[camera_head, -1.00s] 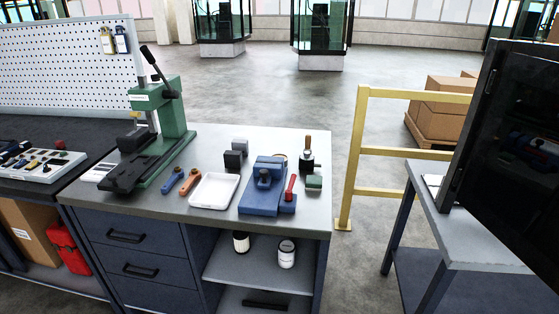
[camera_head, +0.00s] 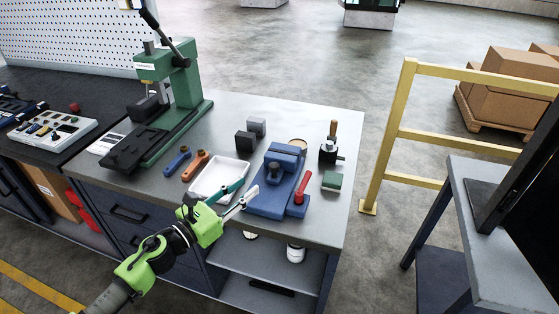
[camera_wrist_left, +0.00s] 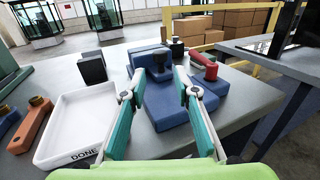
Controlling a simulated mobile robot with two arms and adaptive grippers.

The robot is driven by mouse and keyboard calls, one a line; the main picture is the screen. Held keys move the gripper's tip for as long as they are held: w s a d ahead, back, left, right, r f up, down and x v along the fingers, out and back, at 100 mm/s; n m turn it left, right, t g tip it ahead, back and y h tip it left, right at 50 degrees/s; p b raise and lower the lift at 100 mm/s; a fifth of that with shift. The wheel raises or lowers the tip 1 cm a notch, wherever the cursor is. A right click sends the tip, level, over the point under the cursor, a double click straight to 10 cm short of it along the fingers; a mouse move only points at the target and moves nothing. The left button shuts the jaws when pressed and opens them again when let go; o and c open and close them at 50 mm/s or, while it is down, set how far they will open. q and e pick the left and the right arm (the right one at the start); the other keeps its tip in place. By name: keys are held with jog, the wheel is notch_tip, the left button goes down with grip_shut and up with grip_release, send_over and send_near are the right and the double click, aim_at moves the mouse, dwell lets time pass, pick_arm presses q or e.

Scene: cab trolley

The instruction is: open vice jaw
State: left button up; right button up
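The blue vice (camera_head: 268,200) stands near the front right of the grey bench, with a red-handled lever (camera_head: 302,187) on its right side and a dark round knob (camera_head: 275,172) on top. In the left wrist view the vice (camera_wrist_left: 178,107) lies straight ahead, its red lever (camera_wrist_left: 205,66) to the right. My left gripper (camera_head: 246,192) is open and empty, at the vice's front left, above the white tray's right edge. In the left wrist view its fingers (camera_wrist_left: 158,74) frame the knob (camera_wrist_left: 160,60); contact cannot be told. My right gripper is not in view.
A white tray (camera_head: 207,192) marked DONE is left of the vice. A green press (camera_head: 180,85) rises at the left, a yellow rail (camera_head: 392,135) at the right.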

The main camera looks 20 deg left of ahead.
aim_at(272, 167)
pick_arm(q)
jog(key=x, duration=0.1)
jog(key=p+x, duration=0.1)
jog(key=x, duration=0.2)
jog(key=shift+w+r, duration=0.15)
jog(key=shift+r, duration=0.15)
jog(key=p+x, duration=0.1)
jog(key=x, duration=0.6)
jog(key=shift+f+p, duration=0.2)
jog(key=shift+p, duration=0.2)
jog(key=shift+w+d+f, duration=0.15)
jog(key=shift+w+d, duration=0.15)
jog(key=shift+w, duration=0.2)
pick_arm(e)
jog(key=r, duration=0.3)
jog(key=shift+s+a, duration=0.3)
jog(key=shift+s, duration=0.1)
pick_arm(q)
jog(key=shift+c, duration=0.7)
grip_shut()
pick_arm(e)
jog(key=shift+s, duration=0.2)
